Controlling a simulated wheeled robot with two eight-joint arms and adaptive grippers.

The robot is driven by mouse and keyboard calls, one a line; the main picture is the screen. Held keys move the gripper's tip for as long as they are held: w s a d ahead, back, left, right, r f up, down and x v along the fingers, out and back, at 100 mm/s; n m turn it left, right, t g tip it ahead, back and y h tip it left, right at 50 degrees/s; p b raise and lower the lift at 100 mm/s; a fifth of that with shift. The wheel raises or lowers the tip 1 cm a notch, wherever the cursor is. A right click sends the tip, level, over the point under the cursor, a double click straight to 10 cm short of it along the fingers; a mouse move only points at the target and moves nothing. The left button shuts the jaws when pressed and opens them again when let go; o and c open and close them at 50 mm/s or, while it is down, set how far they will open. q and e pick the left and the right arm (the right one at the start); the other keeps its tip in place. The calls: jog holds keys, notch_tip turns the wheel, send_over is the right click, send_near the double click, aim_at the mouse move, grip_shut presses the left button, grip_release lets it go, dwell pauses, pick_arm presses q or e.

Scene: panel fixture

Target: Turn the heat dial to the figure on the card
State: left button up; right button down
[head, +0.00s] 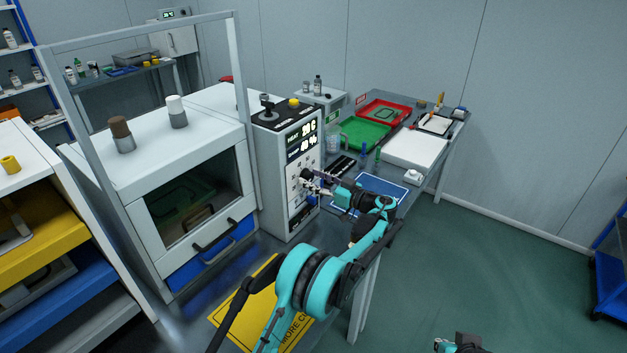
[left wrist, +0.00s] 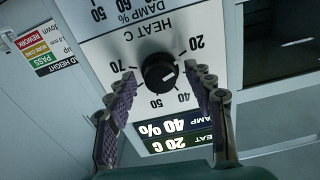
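The heat dial (left wrist: 159,71) is a black round knob on the white panel. In the left wrist view it appears upside down, and its white mark points to the lower right, roughly toward the 40 side. The lit display (left wrist: 176,132) below it reads heat 20 C and damp 40 %. My left gripper (left wrist: 160,82) is open, one finger on each side of the dial, with gaps showing. In the head view my left gripper (head: 306,181) is at the panel front and hides the dial. A dark part of my right arm (head: 460,345) shows at the bottom edge. No card figure is legible.
A coloured label (left wrist: 43,52) with rework and pass rows is beside the panel. A yellow sheet (head: 248,303) lies on the bench below my left arm. Right of the panel unit are a blue mat (head: 384,184), a green tray (head: 362,133) and a red tray (head: 395,111).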

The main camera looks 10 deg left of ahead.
pick_arm(q)
jog(key=c, duration=1.1)
